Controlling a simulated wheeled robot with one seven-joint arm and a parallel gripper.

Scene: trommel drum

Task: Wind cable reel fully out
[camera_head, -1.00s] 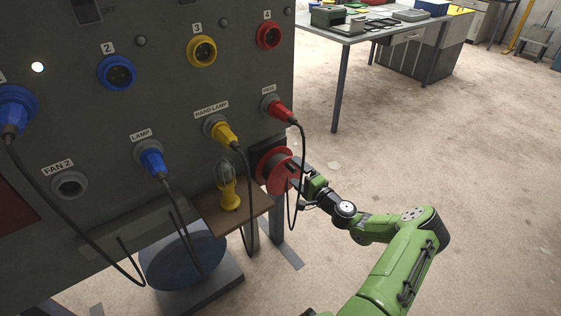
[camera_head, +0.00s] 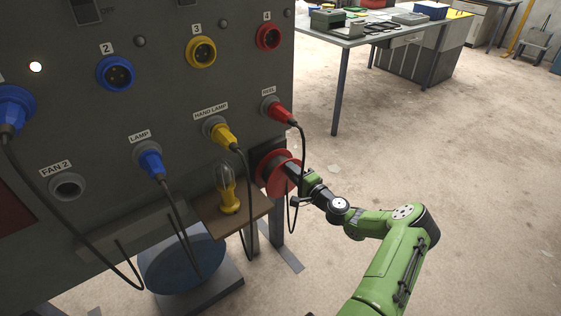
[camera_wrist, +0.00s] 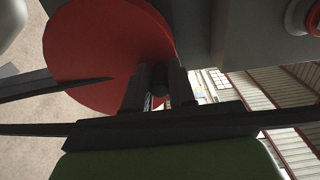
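The cable reel is a red disc (camera_head: 272,172) low at the right edge of the grey panel. Its red flange fills the upper left of the wrist view (camera_wrist: 105,45). My gripper (camera_head: 294,176) is at the reel's face, on its right side. In the wrist view my gripper's dark fingers (camera_wrist: 158,92) stand on both sides of a dark reel handle (camera_wrist: 158,72), which fills the gap between them. The handle's far end is hidden. A red plug (camera_head: 280,110) sits in the REEL socket, and its black cable hangs down past the reel and my gripper.
A hand lamp (camera_head: 228,195) stands on a small brown shelf (camera_head: 240,221) left of the reel. Yellow (camera_head: 221,135) and blue (camera_head: 150,160) plugs with hanging cables are farther left. A workbench (camera_head: 350,38) stands behind.

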